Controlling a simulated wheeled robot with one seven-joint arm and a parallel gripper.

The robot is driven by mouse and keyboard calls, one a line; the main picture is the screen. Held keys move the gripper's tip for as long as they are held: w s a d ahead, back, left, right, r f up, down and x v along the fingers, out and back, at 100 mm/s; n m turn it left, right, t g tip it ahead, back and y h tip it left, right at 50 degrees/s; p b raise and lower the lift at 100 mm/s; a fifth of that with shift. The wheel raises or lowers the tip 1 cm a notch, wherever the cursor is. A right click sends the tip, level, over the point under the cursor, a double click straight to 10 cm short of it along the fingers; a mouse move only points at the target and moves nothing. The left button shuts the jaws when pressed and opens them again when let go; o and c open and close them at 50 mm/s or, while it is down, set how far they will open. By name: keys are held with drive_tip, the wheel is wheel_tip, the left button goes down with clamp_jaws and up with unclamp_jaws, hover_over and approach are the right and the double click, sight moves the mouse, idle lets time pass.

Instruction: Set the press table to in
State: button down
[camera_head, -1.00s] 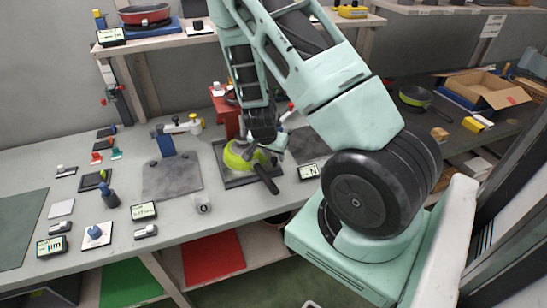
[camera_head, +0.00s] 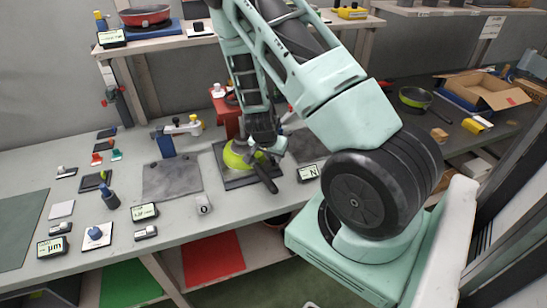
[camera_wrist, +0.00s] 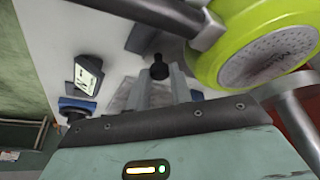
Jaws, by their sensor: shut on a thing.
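The red press (camera_head: 225,112) stands at the back of the bench. A dark plate (camera_head: 240,183), which looks like the press table, lies in front of it. A lime green pan (camera_head: 234,158) sits on this plate, its dark handle pointing to the front right. The pan also fills the upper right of the wrist view (camera_wrist: 205,65). My gripper (camera_wrist: 160,82) is beside the pan, its fingers closed around a small black knob (camera_wrist: 158,68). What the knob joins to is hidden. In the head view my wrist covers part of the pan and most of the gripper.
A grey slab (camera_head: 172,180) lies left of the plate, with a blue stand (camera_head: 166,145) behind it. A small display (camera_head: 309,173) sits to the right. Switches and more displays crowd the left bench. An open cardboard box (camera_head: 486,90) is on the right bench.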

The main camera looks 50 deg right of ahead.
drive_tip(key=c, duration=1.3)
unclamp_jaws()
drive_tip(key=shift+w+d, duration=0.1)
drive_tip(key=shift+w, duration=0.15)
drive_tip(key=shift+o, duration=0.2)
drive_tip(key=p+v, duration=0.3)
drive_tip(key=v, duration=1.4)
drive_tip(key=shift+a, duration=0.2)
drive_tip(key=shift+s+r, duration=0.15)
